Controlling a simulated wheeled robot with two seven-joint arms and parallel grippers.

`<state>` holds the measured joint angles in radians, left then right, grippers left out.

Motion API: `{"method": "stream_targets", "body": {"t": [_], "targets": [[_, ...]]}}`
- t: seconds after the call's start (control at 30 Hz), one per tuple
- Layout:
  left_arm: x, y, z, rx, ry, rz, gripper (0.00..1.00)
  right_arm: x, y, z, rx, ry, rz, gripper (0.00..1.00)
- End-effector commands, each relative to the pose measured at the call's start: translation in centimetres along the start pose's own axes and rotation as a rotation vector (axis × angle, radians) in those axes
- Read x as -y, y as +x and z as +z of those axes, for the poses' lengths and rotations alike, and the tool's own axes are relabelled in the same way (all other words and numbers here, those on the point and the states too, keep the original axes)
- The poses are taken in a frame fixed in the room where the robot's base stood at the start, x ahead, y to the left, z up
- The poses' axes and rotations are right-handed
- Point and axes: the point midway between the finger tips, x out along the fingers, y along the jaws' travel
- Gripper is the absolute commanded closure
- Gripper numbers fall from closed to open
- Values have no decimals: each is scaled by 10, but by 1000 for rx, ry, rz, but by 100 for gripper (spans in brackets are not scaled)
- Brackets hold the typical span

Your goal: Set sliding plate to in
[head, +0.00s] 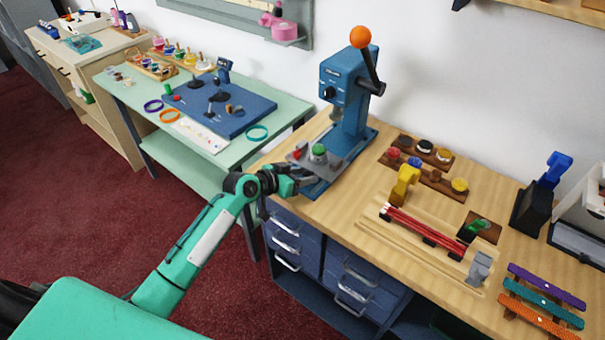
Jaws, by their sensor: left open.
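The blue press (345,105) stands at the left end of the wooden counter, with an orange ball (360,37) on its black lever. The grey sliding plate (328,167) lies low on the press base, toward its front left. A green round piece (319,151) and a small red piece (297,154) sit on or at the plate. My left gripper (304,179) is open at the front edge of the plate. Its fingers partly cover the plate's edge, and I cannot tell whether they touch it. My right gripper is not in view.
Right of the press are a rack of round coloured pieces (428,150), a yellow clamp-like piece (404,184) and a wooden tray with red rods (422,226). Blue drawers (288,240) stand below the counter. A green table (118,90) stands at the left.

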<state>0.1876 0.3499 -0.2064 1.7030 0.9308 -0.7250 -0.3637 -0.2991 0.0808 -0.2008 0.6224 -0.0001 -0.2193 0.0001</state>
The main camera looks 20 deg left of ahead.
Motion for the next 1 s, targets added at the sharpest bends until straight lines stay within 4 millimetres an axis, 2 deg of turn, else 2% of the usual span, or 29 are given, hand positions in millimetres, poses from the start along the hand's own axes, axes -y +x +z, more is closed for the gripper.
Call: {"method": "stream_targets", "body": {"t": [0.27,0.5,0.7,1.0], "targets": [[0,1,0,-1,1,0,55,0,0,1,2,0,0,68],[0,1,0,-1,1,0,100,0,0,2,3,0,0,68],[1,4,-1,-2,1,0,100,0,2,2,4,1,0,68],[7,34,-15,-4,2,0,100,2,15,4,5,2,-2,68]]}}
